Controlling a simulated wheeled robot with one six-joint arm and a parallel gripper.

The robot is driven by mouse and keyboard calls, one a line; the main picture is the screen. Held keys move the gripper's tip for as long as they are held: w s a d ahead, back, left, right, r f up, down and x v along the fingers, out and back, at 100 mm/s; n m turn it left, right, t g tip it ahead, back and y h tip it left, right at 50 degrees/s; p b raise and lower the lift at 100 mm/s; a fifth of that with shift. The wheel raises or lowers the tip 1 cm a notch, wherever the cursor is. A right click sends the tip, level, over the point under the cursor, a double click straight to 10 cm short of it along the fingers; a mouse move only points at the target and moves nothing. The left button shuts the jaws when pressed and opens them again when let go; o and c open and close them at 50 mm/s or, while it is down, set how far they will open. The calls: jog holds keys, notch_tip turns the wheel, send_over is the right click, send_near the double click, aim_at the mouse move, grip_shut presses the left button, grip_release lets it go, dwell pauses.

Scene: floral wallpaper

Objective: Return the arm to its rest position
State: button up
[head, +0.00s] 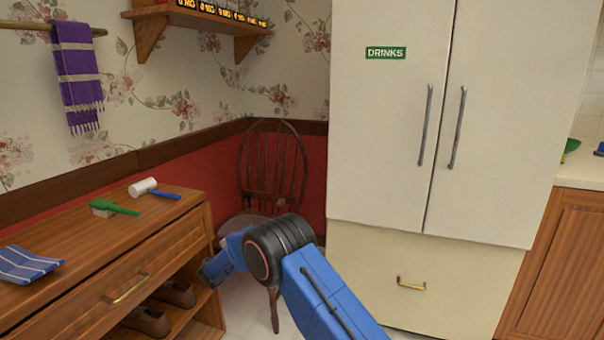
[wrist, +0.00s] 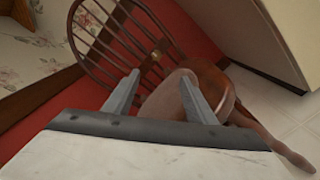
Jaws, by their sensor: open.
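My arm, blue with a black joint, reaches from the bottom of the head view toward the wooden cabinet at the left. The gripper end is low in front of the chair, and its fingers cannot be made out in the head view. In the wrist view my gripper (wrist: 158,98) shows two grey fingers spread apart with nothing between them. Beyond the fingers is a brown wooden chair (wrist: 125,40), which also stands in the corner in the head view (head: 271,165). I cannot tell from the wrist view how close the fingers are to it.
The wooden cabinet (head: 160,235) at left bears a white-headed mallet (head: 145,187), a green-handled tool (head: 115,207) and a blue striped cloth (head: 27,265). Shoes (head: 150,320) sit on its lower shelf. A cream fridge (head: 390,130) marked DRINKS stands at right.

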jog(key=s+d+r+m+g+h, duration=0.1)
jog(key=s+d+r+m+g, duration=0.15)
jog(key=d+r, duration=0.65)
jog(key=s+d+r+m+g+h, duration=0.25)
jog(key=d+r, duration=0.25)
jog(key=d, duration=0.7)
jog(key=s+d+r+m+g+y, duration=0.1)
jog(key=s+d+r+m+g, duration=0.25)
jog(key=s+d, duration=0.6)
jog(key=s+d+r+m+g+y, duration=0.1)
jog(key=s+d+r+m+g, duration=0.15)
jog(key=s+d+r, duration=0.65)
jog(key=s+d+f+m+g+y, duration=0.1)
jog(key=s+d+m, duration=0.1)
jog(key=s+d, duration=0.35)
jog(key=s+d+m+y, duration=0.1)
jog(key=s+d, duration=0.2)
jog(key=s, duration=0.6)
jog(key=s+d+f+m+g+y, duration=0.15)
jog(key=s+d, duration=0.25)
jog(key=s, duration=0.4)
jog(key=s+a+f+m+t+y, duration=0.1)
jog(key=s+f+m+y, duration=0.1)
jog(key=s, duration=0.8)
jog(key=s+a+f+m+y, duration=0.1)
jog(key=s+f+m+y, duration=0.1)
jog(key=s, duration=0.8)
jog(key=shift+s+f+m+t+y, duration=0.2)
jog(key=shift+f+m+t+y, duration=0.15)
jog(key=shift+f, duration=0.15)
